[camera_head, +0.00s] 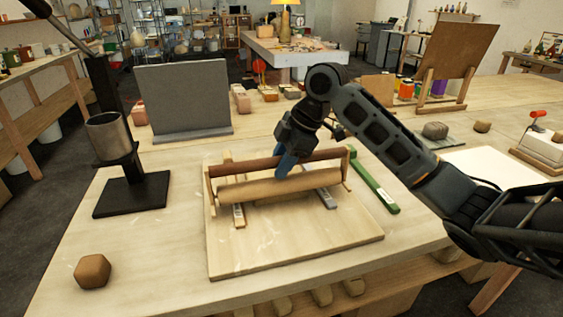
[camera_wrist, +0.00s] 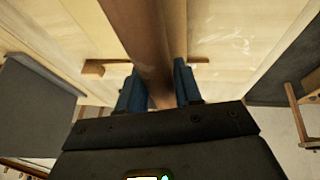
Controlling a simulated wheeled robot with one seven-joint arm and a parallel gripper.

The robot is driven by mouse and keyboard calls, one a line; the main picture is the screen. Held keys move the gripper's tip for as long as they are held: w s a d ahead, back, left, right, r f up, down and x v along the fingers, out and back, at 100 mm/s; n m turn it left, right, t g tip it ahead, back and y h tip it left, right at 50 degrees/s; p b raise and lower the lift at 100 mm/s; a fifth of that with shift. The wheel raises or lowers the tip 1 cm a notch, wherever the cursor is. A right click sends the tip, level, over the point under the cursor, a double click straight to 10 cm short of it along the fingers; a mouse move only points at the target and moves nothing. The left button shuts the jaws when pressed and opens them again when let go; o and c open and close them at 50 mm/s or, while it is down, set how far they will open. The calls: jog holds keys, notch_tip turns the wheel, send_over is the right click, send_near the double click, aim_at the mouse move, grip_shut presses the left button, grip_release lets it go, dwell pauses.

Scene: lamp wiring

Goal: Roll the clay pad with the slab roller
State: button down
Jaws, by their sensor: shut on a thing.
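The slab roller has a pale wooden cylinder (camera_head: 280,187) and a reddish-brown handle bar (camera_head: 240,166) between two end arms. It sits at the far part of a pale wooden board (camera_head: 290,245) on the table. My gripper (camera_head: 284,168) reaches down from the right. Its blue fingers stand on either side of the handle bar and are shut on it. In the wrist view the bar (camera_wrist: 150,35) runs between the fingers of my gripper (camera_wrist: 158,88). I cannot make out a clay pad on the board; anything under the roller is hidden.
A wooden strip (camera_head: 239,214) and a greyish strip (camera_head: 328,199) lie under the roller. A green bar (camera_head: 373,182) lies at right. A brown lump (camera_head: 92,271) sits front left. A black stand with a metal cup (camera_head: 109,136) and a grey upright panel (camera_head: 184,95) stand behind left.

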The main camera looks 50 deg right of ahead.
jog(key=shift+w+d+f, duration=0.1)
jog(key=shift+w+d, duration=0.95)
jog(key=shift+w, duration=0.3)
jog(key=shift+w+d, duration=1.05)
jog(key=shift+w, duration=0.3)
jog(key=shift+w+d+f+b, duration=0.1)
jog(key=shift+w+d+b, duration=0.15)
jog(key=shift+w+d, duration=0.55)
jog(key=shift+w+d+f+b, duration=0.1)
jog(key=shift+w+d+b, duration=0.2)
jog(key=shift+w, duration=0.95)
jog(key=shift+w+d+f+b, duration=0.1)
jog(key=shift+w+d+b, duration=0.15)
jog(key=shift+w+d, duration=0.55)
jog(key=shift+w+a, duration=0.1)
jog(key=shift+a, duration=0.2)
